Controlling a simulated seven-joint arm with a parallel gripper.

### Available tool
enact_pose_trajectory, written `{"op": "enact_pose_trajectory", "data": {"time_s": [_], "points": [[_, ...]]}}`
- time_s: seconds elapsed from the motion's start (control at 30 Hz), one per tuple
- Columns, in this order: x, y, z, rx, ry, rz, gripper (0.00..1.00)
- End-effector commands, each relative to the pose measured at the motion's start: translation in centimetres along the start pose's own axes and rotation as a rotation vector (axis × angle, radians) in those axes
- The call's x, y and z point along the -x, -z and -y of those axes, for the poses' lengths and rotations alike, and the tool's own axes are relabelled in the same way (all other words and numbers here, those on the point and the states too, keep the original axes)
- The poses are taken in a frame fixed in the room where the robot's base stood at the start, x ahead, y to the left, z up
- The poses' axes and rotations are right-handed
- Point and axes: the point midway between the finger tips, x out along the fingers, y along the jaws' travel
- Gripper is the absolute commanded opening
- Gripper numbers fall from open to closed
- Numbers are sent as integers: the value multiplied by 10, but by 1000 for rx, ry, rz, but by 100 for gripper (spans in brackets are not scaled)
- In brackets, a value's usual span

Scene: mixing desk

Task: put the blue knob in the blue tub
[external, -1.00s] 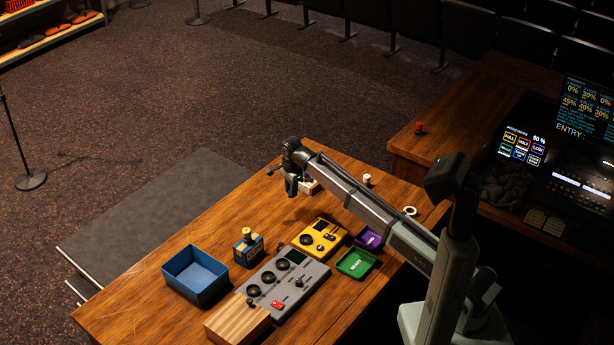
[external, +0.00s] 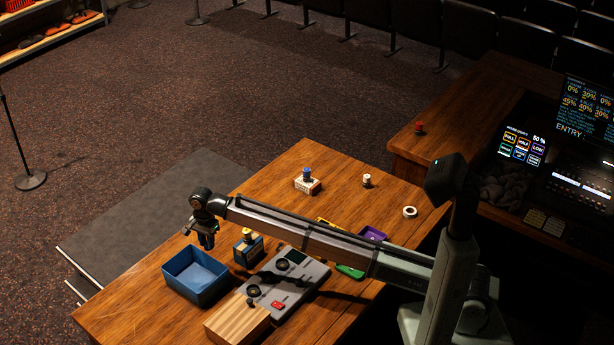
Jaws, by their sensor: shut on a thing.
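A small blue knob-like piece (external: 307,173) stands on a white block (external: 307,186) at the back of the desk. The blue tub (external: 196,277), an open box, stands at the front left of the desk. My gripper (external: 207,245) hangs pointing down above the tub's back right side, far to the left of the white block. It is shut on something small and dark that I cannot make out. The tub's near wall hides part of its floor.
A blue and cream box with a yellow knob (external: 248,247) stands right of the tub. A grey panel (external: 290,280) with dials and a wooden block (external: 238,320) lie in front. My arm crosses over the yellow device and green tray (external: 350,271). A white ring (external: 410,212) lies right.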

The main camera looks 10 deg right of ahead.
Motion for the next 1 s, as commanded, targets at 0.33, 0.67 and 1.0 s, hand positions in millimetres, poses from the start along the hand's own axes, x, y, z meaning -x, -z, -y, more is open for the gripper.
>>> {"op": "enact_pose_trajectory", "data": {"time_s": [0.33,0.67,1.0], "points": [[0,-84,6,95,-1,2,0],[-30,-92,3,105,-3,2,0],[-68,-91,3,104,-2,3,0]]}}
